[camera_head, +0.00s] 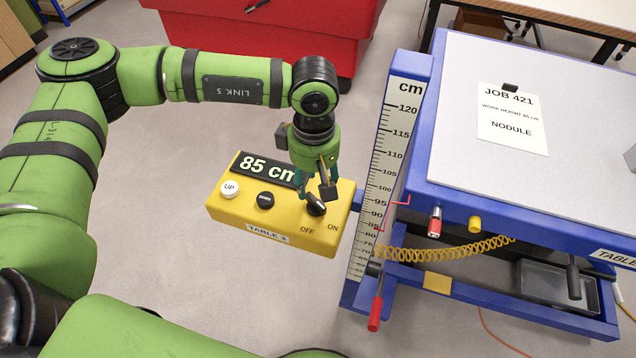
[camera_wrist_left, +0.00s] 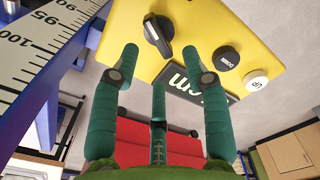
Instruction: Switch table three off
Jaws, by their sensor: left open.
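The yellow control box (camera_head: 232,207), labelled TABLE 3, carries a black rotary knob (camera_head: 316,207) with OFF and ON printed below it. The knob also shows in the wrist view (camera_wrist_left: 157,35), with a white mark on it; I cannot tell surely which word it points to. A white UP button (camera_head: 230,188), a black DOWN button (camera_head: 265,200) and a display reading 85 cm (camera_head: 265,169) share the box. My left gripper (camera_head: 318,190) is open and empty, fingers pointing down just above the knob and partly covering it. I cannot tell whether it touches. My right gripper is not in view.
The blue-framed lift table (camera_head: 480,200) stands right of the box, with a vertical cm scale (camera_head: 383,160) and a coiled yellow cable (camera_head: 450,252). A JOB 421 sheet (camera_head: 513,120) lies on its top. A red cabinet (camera_head: 270,30) stands behind.

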